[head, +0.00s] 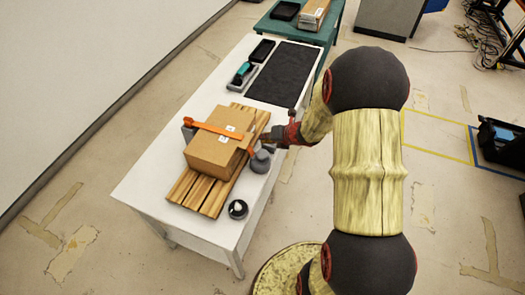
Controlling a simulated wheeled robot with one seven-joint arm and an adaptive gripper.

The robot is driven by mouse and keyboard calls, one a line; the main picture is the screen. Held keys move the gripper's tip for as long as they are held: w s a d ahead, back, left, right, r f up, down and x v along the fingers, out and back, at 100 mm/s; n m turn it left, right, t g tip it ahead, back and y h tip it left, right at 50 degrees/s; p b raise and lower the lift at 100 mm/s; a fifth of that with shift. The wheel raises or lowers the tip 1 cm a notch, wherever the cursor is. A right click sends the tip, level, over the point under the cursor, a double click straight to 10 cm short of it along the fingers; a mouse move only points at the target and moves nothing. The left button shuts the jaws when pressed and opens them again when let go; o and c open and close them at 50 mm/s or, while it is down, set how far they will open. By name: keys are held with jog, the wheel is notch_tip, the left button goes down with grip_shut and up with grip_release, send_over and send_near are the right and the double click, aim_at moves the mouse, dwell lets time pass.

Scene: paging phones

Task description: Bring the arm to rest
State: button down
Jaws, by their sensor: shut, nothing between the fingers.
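My arm comes in from the right of the head view and bends down toward the right edge of the white table. My gripper (268,140) is at the end of it, just right of the cardboard box, small and partly hidden by its own red and black wrist. It is shut with nothing in it. The cardboard box (212,153) sits on a wooden slatted pallet (192,200), with an orange strap (215,130) across its top. A grey rounded object (261,161) stands by the box's right side, close below my gripper. I cannot tell whether they touch.
The white table (150,178) also holds a black mat (285,72), a dark tray (262,50), a grey holder with a teal item (243,72) and a round black object (237,209). A green table (320,35) stands beyond. Open floor lies right of my arm, with a black crate (500,140) there.

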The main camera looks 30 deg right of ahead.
dwell(0.8)
jog(key=shift+n, duration=0.4)
jog(key=shift+a+n, duration=0.35)
jog(key=shift+n, duration=0.45)
jog(key=s+a+r+n+g+y+b, duration=0.1)
jog(key=s+a+r+n+g+y, duration=0.15)
jog(key=s+a+n, duration=0.55)
jog(key=s+a+r+n+g+y, duration=0.1)
jog(key=s+a+r+n+g, duration=0.3)
jog(key=n, duration=0.9)
jog(key=s+a+r+n+t+h+b, duration=0.1)
jog(key=s+a+r+n+h+b, duration=0.1)
jog(key=s+r+n, duration=0.5)
jog(key=s+a+r+n+t+h+b, duration=0.2)
jog(key=s+r+n+h+b, duration=0.1)
jog(key=s+r+n, duration=0.5)
jog(key=n, duration=0.3)
jog(key=shift+s+a+n+h, duration=0.3)
jog(key=shift+s+n+h, duration=0.05)
jog(key=shift+n, duration=0.05)
